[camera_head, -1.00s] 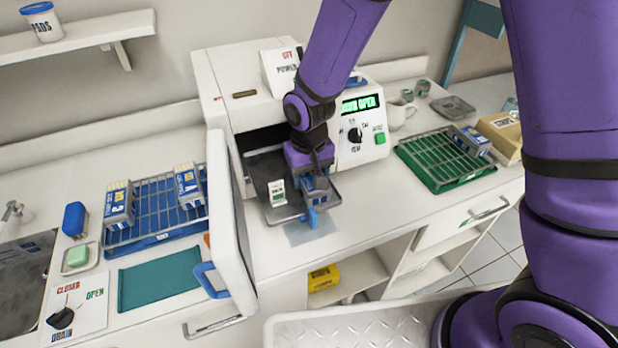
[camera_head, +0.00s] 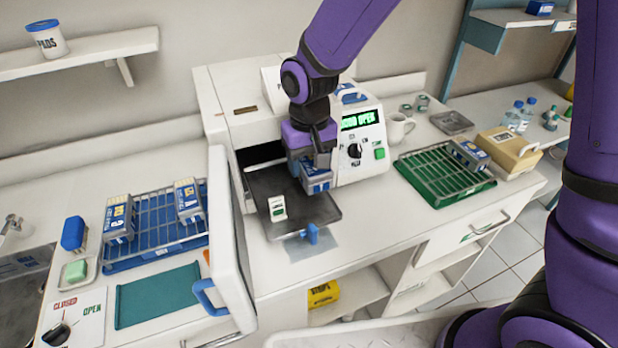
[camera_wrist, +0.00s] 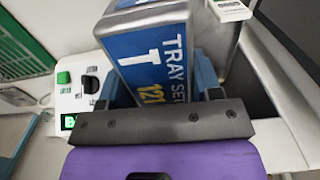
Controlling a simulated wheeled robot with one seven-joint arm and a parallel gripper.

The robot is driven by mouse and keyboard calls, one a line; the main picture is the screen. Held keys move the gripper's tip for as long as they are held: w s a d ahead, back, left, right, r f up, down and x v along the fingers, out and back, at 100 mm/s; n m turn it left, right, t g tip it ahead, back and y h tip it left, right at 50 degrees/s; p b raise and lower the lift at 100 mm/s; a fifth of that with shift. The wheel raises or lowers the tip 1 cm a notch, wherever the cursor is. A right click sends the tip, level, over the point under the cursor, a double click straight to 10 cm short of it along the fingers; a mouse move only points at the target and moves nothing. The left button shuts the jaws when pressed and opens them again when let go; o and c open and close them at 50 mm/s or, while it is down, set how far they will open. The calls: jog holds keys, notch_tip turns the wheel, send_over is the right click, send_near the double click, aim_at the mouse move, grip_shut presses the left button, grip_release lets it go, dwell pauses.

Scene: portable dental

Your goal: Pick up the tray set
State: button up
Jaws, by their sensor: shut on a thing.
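The tray set (camera_head: 317,181) is a blue and grey box; in the wrist view the tray set (camera_wrist: 157,60) shows "TRAY SET", "T" and "121" on its blue face. My gripper (camera_head: 313,168) is shut on it, with a finger on each side in the wrist view (camera_wrist: 157,85). The box is over the right part of a dark pull-out tray (camera_head: 290,218) in front of the sterilizer's open chamber (camera_head: 262,152). It appears raised off the tray.
The open white door (camera_head: 230,235) with a blue handle stands left of the tray. Beyond it, a blue rack (camera_head: 158,225) holds two similar boxes. At right, a green rack (camera_head: 440,185) holds one box, with a beige case (camera_head: 508,150) beside it.

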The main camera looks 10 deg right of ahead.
aim_at(309, 157)
notch_tip(309, 157, up, 19)
jog(key=shift+r, duration=0.15)
dwell(0.5)
